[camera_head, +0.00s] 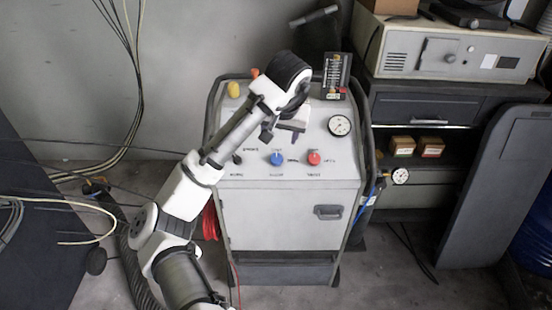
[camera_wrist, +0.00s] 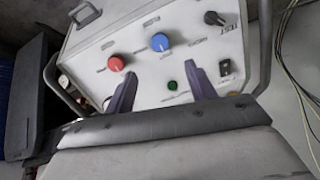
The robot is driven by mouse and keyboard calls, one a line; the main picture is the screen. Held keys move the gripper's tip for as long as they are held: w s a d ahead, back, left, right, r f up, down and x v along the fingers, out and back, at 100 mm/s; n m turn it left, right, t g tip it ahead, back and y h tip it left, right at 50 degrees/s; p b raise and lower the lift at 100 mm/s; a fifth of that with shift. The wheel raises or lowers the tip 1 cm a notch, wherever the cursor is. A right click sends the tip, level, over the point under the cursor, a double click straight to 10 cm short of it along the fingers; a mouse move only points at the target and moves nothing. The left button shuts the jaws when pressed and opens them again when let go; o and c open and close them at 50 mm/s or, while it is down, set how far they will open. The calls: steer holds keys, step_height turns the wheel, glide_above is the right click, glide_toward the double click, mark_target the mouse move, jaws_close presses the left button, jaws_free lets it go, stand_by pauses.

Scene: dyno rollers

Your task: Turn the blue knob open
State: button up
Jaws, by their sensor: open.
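The blue knob (camera_head: 277,159) sits on the sloped top panel of a white cabinet on the floor, between a red knob (camera_head: 314,158) and a black knob (camera_head: 237,159). In the wrist view the blue knob (camera_wrist: 159,42) lies beyond the fingertips, roughly between their directions. My gripper (camera_wrist: 162,72) is open, with two dark purplish fingers apart and nothing between them. In the head view my gripper (camera_head: 291,127) hangs over the panel, behind the blue knob and apart from it. The knob's pointer mark is too small to read.
A round gauge (camera_head: 340,125) and a dark upright device (camera_head: 336,76) are on the cabinet's right side. Black tubular handles flank the cabinet. A green button (camera_wrist: 172,85) and a black switch (camera_wrist: 224,68) are on the panel. A drawer unit (camera_head: 430,107) stands to the right.

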mark_target(277, 158)
steer(key=p+x, duration=0.1)
steer(key=x, duration=1.2)
steer(key=shift+w+d+p, duration=0.1)
steer(key=shift+d+p, duration=0.05)
steer(key=shift+p, duration=0.25)
steer(key=c, duration=1)
